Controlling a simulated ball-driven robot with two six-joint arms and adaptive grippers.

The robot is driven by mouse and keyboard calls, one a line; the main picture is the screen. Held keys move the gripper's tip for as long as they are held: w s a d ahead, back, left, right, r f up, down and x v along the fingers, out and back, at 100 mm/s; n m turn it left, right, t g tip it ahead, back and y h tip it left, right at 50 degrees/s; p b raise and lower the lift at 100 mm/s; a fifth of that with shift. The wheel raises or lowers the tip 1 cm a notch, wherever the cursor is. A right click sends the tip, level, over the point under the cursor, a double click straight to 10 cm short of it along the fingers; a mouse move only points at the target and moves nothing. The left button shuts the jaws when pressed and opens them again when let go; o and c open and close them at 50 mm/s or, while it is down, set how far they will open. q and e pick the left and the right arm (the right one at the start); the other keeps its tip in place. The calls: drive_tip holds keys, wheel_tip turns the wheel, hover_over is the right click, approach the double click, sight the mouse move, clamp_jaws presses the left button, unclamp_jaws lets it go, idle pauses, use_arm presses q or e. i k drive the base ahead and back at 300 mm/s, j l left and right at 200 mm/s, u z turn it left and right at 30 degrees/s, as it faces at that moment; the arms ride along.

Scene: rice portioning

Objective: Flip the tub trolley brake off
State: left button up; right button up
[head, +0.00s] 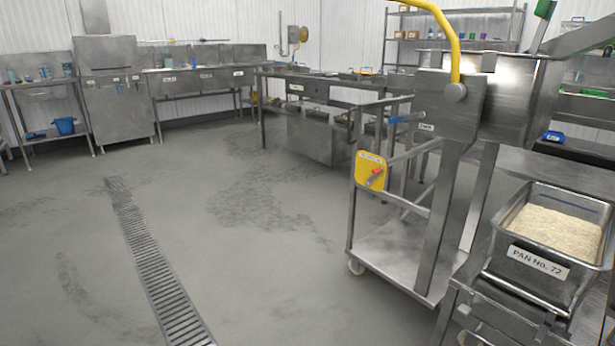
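The tub trolley (395,265) stands right of centre, a steel frame on castors with a low shelf. A yellow plate (369,171) is fixed to its left side. On the plate is a small brake lever with a red grip (377,171), tilted up to the right. The plate's lettering is too small to read. A steel tub (500,95) sits at the top of the trolley, with a curved yellow handle (447,30) over it. Neither of my grippers is in view.
A pan of rice (558,230) labelled "PAN No. 72" stands on a steel stand at the lower right, close to the trolley. Steel benches (205,82) line the back wall. The grey floor at left and centre is open, with a drain grate (150,255).

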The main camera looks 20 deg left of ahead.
sight(375, 172)
drive_tip(key=u, duration=0.15)
drive_tip(key=i+l+u, duration=0.15)
drive_tip(key=i+u, duration=0.2)
drive_tip(key=i, duration=0.15)
drive_tip(key=i+l+u, duration=0.3)
drive_tip(key=i, duration=0.15)
drive_tip(key=i+l+u, duration=0.35)
drive_tip(key=i, duration=0.1)
